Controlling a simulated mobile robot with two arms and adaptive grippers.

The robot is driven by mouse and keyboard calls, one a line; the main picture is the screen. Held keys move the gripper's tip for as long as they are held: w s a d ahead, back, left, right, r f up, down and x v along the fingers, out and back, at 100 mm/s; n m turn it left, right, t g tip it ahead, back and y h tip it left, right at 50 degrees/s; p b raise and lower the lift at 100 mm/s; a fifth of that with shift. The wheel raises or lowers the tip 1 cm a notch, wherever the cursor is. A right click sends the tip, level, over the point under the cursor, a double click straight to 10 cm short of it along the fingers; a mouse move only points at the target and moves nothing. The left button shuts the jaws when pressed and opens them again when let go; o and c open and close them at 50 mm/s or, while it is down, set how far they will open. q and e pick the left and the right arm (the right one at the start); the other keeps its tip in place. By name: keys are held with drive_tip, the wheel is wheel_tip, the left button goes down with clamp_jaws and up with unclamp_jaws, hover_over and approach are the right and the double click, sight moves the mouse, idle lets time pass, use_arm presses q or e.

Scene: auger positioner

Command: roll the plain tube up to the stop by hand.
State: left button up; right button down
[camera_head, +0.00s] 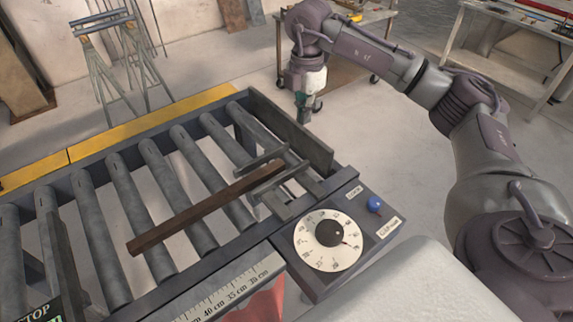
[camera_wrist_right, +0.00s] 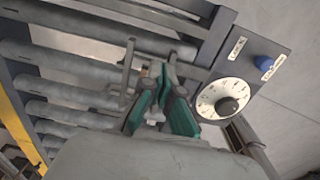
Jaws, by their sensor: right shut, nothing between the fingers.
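A brown, straight, square-looking tube (camera_head: 205,208) lies slantwise across several grey rollers in the head view. Its right end reaches the grey bracket arms (camera_head: 275,180) near the conveyor's right end; I cannot tell whether they touch. A dark upright plate (camera_head: 290,135) closes that end; I cannot tell which part is the stop. My right gripper (camera_head: 303,112) hangs beyond this plate, apart from the tube. In the right wrist view its green-sided fingers (camera_wrist_right: 165,70) are shut and empty, with rollers and a bracket behind them. I cannot make out the tube there. My left gripper is out of view.
A control box with a white dial (camera_head: 330,240) and a blue knob (camera_head: 375,204) sits at the conveyor's right corner. A scale (camera_head: 230,290) runs along the near side, and a yellow rail (camera_head: 150,122) along the far side. Open floor lies beyond the plate.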

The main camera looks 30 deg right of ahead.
sight(289, 159)
wheel_tip(289, 159, down, 13)
drive_tip(key=shift+w+r+p, duration=0.15)
drive_tip(key=shift+r+p, duration=0.05)
drive_tip(key=shift+p, duration=0.5)
drive_tip(key=shift+a+p, duration=0.8)
drive_tip(key=shift+a, duration=1.25)
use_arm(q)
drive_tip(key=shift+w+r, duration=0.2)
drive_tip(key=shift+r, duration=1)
use_arm(e)
drive_tip(key=shift+f, duration=0.15)
